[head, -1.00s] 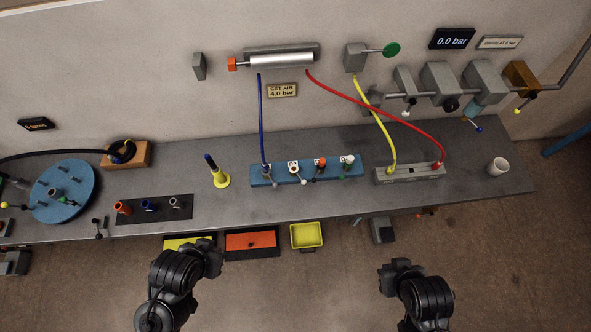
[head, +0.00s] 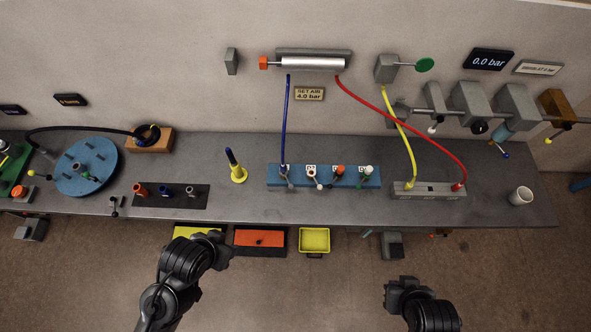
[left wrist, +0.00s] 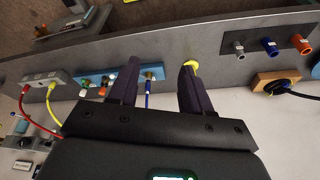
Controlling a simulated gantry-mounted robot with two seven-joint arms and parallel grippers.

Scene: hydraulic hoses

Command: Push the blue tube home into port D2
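The blue tube (head: 286,120) hangs from the left end of the silver cylinder (head: 312,63) down to the leftmost port of the blue port block (head: 325,184). Whether its end is fully seated there is too small to tell, and the port labels are not clearly readable. My left gripper (head: 222,247) is in front of the bench's front edge, left of the block and apart from it. In the left wrist view its fingers (left wrist: 158,90) are spread and empty, with the blue tube (left wrist: 148,88) showing beyond them. My right gripper (head: 392,296) is low, clear of the bench; its fingers are unclear.
A yellow cone (head: 238,175) with a dark blue upright piece stands left of the block. A grey manifold (head: 428,191) with yellow and red hoses is to the right. Yellow and orange bins (head: 259,238) are below the front edge. A white cup (head: 520,196) stands far right.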

